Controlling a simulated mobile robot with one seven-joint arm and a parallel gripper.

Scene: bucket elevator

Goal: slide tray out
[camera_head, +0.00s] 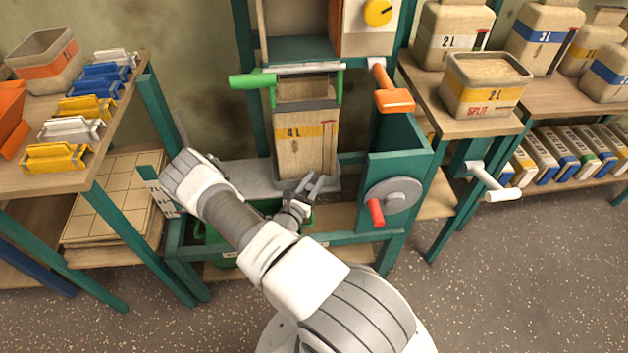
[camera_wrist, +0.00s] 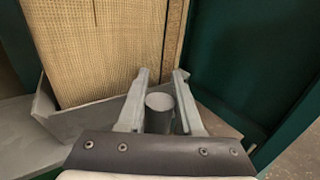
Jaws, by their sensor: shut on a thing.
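The grey tray (camera_head: 331,184) lies under a tan woven 4L bucket (camera_head: 305,148) with a yellow band, inside a green frame. In the wrist view, the tray's raised grey wall (camera_wrist: 62,120) shows at the left of the bucket's base (camera_wrist: 105,50). My gripper (camera_head: 311,183) is at the tray's front, low before the bucket. In the wrist view, my gripper (camera_wrist: 160,78) has its two fingers on either side of a short grey cylindrical handle (camera_wrist: 159,112) and is shut on it. The bucket stands upright; part of the tray's front is hidden by my gripper.
A grey crank disc with a red handle (camera_head: 376,212) is right of my gripper. A green bin (camera_head: 222,245) sits below, partly behind my arm. An orange lever (camera_head: 394,99) and green handle (camera_head: 252,80) are above. Side shelves flank the frame; the floor at front right is clear.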

